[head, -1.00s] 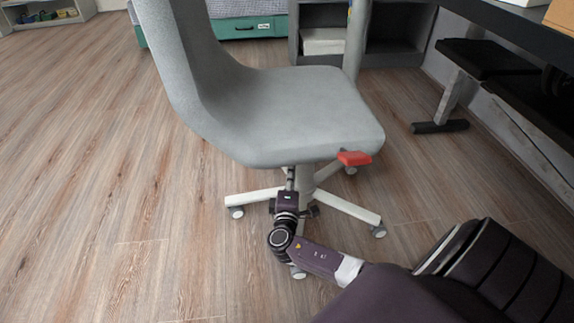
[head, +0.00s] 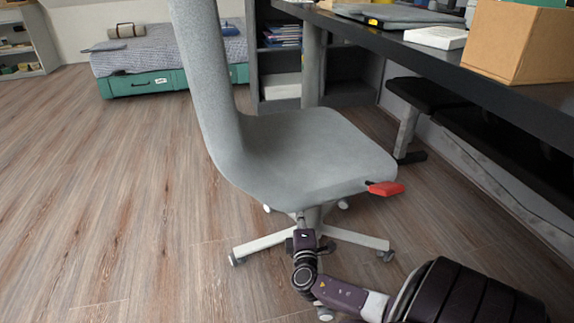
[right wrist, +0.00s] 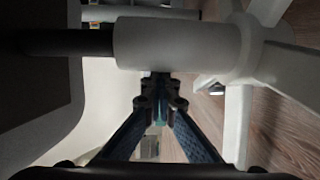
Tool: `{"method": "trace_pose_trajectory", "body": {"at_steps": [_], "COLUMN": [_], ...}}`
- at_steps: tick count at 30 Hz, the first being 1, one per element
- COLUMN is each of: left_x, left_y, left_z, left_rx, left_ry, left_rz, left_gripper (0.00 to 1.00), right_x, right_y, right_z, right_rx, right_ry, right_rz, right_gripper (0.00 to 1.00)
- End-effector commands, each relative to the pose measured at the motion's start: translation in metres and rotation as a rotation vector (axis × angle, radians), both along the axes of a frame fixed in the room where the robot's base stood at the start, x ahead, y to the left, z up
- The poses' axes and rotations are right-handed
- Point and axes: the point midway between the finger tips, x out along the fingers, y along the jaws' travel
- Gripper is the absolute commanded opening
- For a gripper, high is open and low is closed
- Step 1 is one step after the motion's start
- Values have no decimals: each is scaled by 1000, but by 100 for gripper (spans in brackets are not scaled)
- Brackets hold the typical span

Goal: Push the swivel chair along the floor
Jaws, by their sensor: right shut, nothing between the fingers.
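The grey swivel chair (head: 305,155) stands upright on its white castor base, its backrest to the left and a red lever (head: 385,188) at the seat's right edge. My right gripper (head: 304,218) reaches in low under the front of the seat, beside the central column; its fingertips are partly hidden there. In the right wrist view, the shut, empty fingers (right wrist: 160,92) point at the pale column (right wrist: 175,44), which crosses just ahead of them. I cannot tell whether they touch it. My left gripper is out of view.
A dark desk (head: 440,75) with a cardboard box (head: 520,42) runs along the right, a black bench-like piece (head: 490,110) beneath it. A bed with green drawers (head: 150,83) and a grey shelf unit (head: 275,85) stand behind. The wooden floor on the left is clear.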

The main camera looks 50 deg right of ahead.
Motion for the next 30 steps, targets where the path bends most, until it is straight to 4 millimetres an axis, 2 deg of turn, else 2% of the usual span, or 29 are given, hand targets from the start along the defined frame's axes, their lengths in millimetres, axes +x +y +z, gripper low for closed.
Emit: {"method": "trace_pose_trajectory", "body": {"at_steps": [1, 6, 9, 13, 24, 30], "left_x": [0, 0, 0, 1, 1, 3], "left_y": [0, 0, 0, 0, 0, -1], "left_z": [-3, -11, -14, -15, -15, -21], "left_rx": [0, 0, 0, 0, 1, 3], "left_ry": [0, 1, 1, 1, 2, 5], "left_rz": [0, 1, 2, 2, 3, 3], "left_gripper": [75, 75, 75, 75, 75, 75], "right_x": [-18, -42, -51, -55, -52, -38], "right_y": [-31, -69, -84, -92, -89, -87], "right_z": [0, 0, 1, 3, 3, 1], "right_rx": [-14, -15, -14, -12, -8, -5], "right_ry": [4, 2, 1, -2, -5, -8], "right_rz": [-47, -46, -45, -42, -34, -36], "right_gripper": [0, 0, 0, 0, 0, 0]}}
